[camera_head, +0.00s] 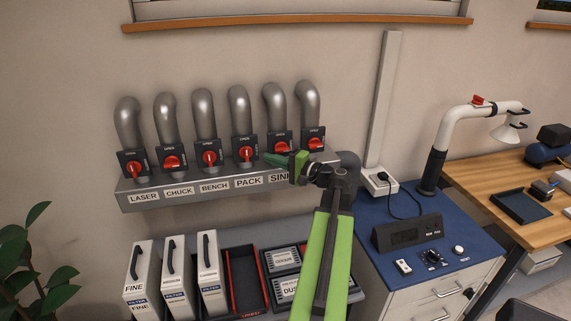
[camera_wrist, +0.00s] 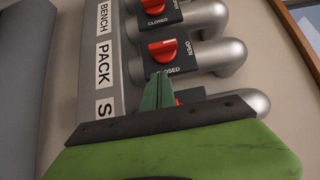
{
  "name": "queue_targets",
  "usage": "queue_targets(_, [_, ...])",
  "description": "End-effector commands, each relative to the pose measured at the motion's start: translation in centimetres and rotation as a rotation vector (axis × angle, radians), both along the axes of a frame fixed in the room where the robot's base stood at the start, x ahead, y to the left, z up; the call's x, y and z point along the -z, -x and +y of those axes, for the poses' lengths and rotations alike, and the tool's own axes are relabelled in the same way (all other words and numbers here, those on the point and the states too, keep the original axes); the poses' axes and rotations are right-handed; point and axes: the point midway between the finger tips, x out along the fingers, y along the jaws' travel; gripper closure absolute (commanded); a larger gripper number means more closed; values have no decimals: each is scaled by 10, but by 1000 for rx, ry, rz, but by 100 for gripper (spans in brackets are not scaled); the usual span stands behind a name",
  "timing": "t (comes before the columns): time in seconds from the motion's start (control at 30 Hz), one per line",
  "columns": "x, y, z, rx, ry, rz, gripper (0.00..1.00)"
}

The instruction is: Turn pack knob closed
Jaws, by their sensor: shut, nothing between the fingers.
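The PACK knob (camera_head: 246,153) is a red handle on a black plate, fourth from the left in the row. It stands upright, pointing to OPEN. In the wrist view the knob (camera_wrist: 177,53) lies above my fingertips, in line with the PACK label (camera_wrist: 104,63), with CLOSED printed on its near side. My gripper (camera_head: 268,157) is shut and empty, its green fingers pointing left just right of the PACK plate, in front of the SINK valve's lower part. In the wrist view the gripper (camera_wrist: 160,78) is close to the PACK plate; contact cannot be told.
Neighbouring knobs include BENCH (camera_head: 209,158) on the left and SINK (camera_head: 281,148) on the right, partly behind my gripper. Grey pipes (camera_head: 238,105) rise above the plates. A labelled metal ledge (camera_head: 160,205) runs below. Filter boxes (camera_head: 175,275) stand lower left.

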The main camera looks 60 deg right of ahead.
Motion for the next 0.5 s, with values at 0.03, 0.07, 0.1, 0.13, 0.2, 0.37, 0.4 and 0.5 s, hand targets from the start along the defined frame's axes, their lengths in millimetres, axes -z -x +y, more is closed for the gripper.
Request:
queue_targets(0.03, [0, -8, 7, -3, 0, 0, 100])
queue_targets(0.07, [0, -11, 13, -4, 0, 0, 100])
queue_targets(0.1, [0, -15, 18, -3, 0, 0, 100])
queue_targets(0.13, [0, -17, 21, -2, 0, 0, 100])
queue_targets(0.2, [0, -23, 27, -3, 0, 0, 100])
queue_targets(0.37, [0, -28, 32, -2, 0, 0, 100])
queue_targets(0.4, [0, -29, 32, -1, 0, 0, 100])
queue_targets(0.5, [0, -29, 32, -2, 0, 0, 100])
